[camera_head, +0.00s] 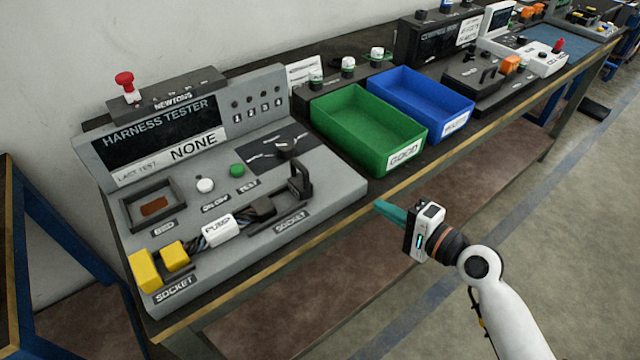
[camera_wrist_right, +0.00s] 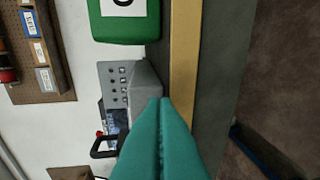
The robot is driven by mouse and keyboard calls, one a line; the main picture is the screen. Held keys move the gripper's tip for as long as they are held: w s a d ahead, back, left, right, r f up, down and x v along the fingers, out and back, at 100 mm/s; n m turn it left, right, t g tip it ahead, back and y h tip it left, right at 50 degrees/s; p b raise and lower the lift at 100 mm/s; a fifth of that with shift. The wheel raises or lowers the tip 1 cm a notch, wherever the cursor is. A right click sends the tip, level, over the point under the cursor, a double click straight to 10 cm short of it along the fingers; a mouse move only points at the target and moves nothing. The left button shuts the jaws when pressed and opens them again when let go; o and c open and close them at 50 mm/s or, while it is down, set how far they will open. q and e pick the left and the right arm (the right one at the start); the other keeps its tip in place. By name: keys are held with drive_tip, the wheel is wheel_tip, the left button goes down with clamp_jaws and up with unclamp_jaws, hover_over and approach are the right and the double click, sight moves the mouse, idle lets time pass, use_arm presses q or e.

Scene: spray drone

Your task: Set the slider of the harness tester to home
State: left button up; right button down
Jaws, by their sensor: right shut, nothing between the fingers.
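The grey harness tester (camera_head: 325,186) stands on the bench at the left of the head view, its display reading NONE. Its slider shows as a dark knob (camera_head: 285,148) on a black panel with white markings, right of the green button. I cannot read the marks at its positions. My right gripper (camera_head: 380,205) is shut and empty, apart from the tester, in front of the bench edge. Its teal fingers also show in the right wrist view (camera_wrist_right: 163,110), pressed together, with part of the tester beyond them. My left gripper is not in view.
A green GOOD bin (camera_head: 399,164) and a blue bin (camera_head: 458,126) stand right of the tester. On the tester, a black upright handle (camera_head: 301,180), a PUMP harness (camera_head: 219,229) and yellow connectors (camera_head: 146,270) stand up.

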sight(300, 178)
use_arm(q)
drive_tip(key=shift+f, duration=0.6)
use_arm(e)
wheel_tip(300, 178, up, 8)
drive_tip(key=s+a+y, duration=0.2)
drive_tip(key=y, duration=0.1)
drive_tip(key=shift+s, duration=0.15)
drive_tip(key=shift+a+r, duration=0.1)
